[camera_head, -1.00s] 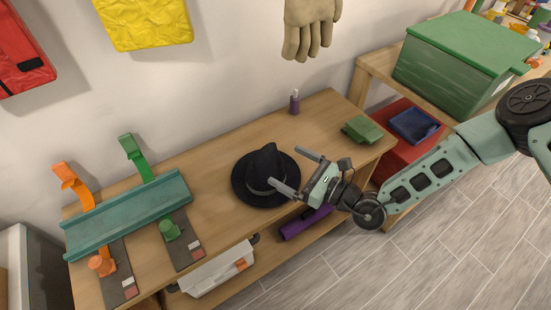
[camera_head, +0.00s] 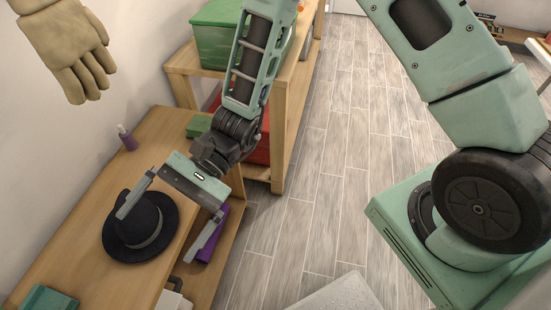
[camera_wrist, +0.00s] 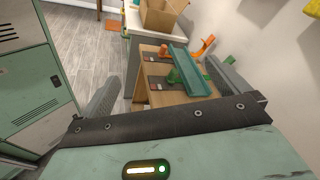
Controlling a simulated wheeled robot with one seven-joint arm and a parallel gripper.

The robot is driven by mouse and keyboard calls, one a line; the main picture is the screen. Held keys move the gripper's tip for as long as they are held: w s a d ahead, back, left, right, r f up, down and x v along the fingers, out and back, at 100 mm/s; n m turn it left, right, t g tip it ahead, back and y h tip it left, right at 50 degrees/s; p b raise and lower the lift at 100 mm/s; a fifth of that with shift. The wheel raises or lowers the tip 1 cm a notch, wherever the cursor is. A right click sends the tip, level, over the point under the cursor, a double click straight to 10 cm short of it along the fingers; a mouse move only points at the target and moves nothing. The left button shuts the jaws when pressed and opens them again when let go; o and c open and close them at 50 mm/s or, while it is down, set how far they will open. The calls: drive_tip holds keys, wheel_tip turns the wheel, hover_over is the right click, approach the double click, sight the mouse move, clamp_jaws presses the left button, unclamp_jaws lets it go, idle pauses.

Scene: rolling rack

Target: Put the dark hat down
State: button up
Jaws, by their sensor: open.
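The dark hat (camera_head: 140,228) is black, with a wide brim and a band around its pointed crown. It rests brim down on the wooden table (camera_head: 72,246) in the head view. My gripper (camera_head: 165,232) is open, its two fingers spread wide. In the head view the left finger overlaps the hat's crown and the other finger lies to the right, over the table edge. Nothing is held between the fingers. In the wrist view my gripper (camera_wrist: 165,85) also shows open and empty, and the hat is not visible there.
A purple bottle (camera_head: 127,139) stands near the wall, and a green item (camera_head: 198,125) lies at the table's far end. A shelf with a green bin (camera_head: 213,42) stands beyond. A teal rail (camera_wrist: 188,72) shows in the wrist view. Open floor (camera_head: 322,185) lies to the right.

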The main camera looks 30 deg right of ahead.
drive_tip(key=s+d+r+n+h, duration=0.4)
drive_tip(key=s+d+n+h, duration=0.2)
drive_tip(key=d+n+h, duration=0.25)
drive_tip(key=w+d+r+n+t+h, duration=0.2)
drive_tip(key=d+r+n+t+h, duration=0.2)
drive_tip(key=d+t, duration=0.4)
drive_tip(key=shift+d+r, duration=0.5)
drive_tip(key=shift+d, duration=0.85)
drive_tip(key=shift+n, duration=0.25)
